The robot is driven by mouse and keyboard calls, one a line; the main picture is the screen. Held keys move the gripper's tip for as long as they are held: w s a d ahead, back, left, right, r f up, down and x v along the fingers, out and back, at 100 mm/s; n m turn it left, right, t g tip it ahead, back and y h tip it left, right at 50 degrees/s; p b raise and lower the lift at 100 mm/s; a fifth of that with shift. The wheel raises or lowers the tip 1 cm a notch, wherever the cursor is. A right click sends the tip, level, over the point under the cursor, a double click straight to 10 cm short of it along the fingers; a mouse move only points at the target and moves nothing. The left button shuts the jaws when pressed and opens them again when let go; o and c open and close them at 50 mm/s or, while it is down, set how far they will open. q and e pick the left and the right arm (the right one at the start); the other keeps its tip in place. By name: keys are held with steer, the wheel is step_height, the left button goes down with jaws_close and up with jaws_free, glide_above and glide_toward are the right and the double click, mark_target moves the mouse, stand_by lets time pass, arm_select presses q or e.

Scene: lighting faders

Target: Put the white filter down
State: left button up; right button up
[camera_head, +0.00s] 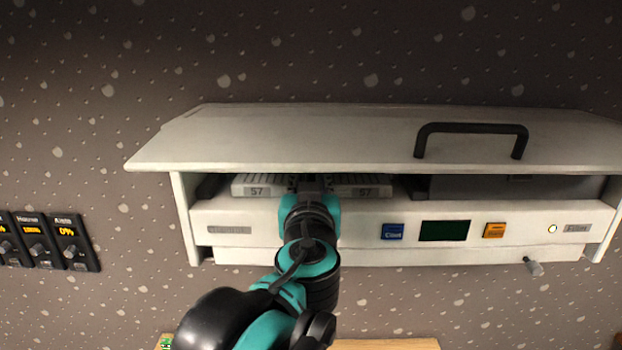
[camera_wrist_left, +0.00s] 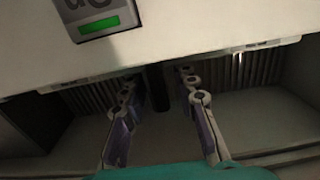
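The white filter (camera_head: 357,179) is a pale, ribbed slab with a "57" label at either side on its front edge. It lies inside the white unit (camera_head: 215,209), under the raised lid. My left gripper (camera_head: 309,184) reaches in at the middle of its front edge. In the left wrist view the ribbed filter (camera_wrist_left: 263,69) shows on both sides of a dark upright tab. The two fingers of my left gripper (camera_wrist_left: 160,105) stand apart, one on each side of this tab, with gaps visible. My arm hides the filter's middle in the head view. My right gripper is not seen.
The lid (camera_head: 290,138) with its black handle (camera_head: 472,128) hangs out over the opening. The front panel has a blue button (camera_head: 392,231), a dark display (camera_head: 444,230) and an orange button (camera_head: 494,230). Faders (camera_head: 72,243) are at the left. A wooden surface (camera_head: 385,344) shows below.

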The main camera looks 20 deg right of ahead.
arm_select(q)
steer(key=shift+r, duration=0.15)
steer(key=b+v, duration=0.1)
steer(key=v, duration=1.1)
steer(key=w+a+f+n+g+y, duration=0.35)
steer(key=a+f+y, duration=0.25)
steer(key=a+f, duration=1.2)
steer(key=s+a+f+g, duration=0.2)
steer(key=s+a+f, duration=0.1)
steer(key=f, duration=0.4)
steer(key=s+a+f+g, duration=0.2)
steer(key=s+a+f, duration=0.1)
steer(key=f, duration=0.5)
steer(key=s+a+f+g+h, duration=0.1)
steer(key=s+a+f+g, duration=0.2)
steer(key=a+f, duration=0.2)
step_height(320, 180, down, 3)
steer(key=shift+a+f, duration=0.15)
steer(key=shift+a, duration=0.15)
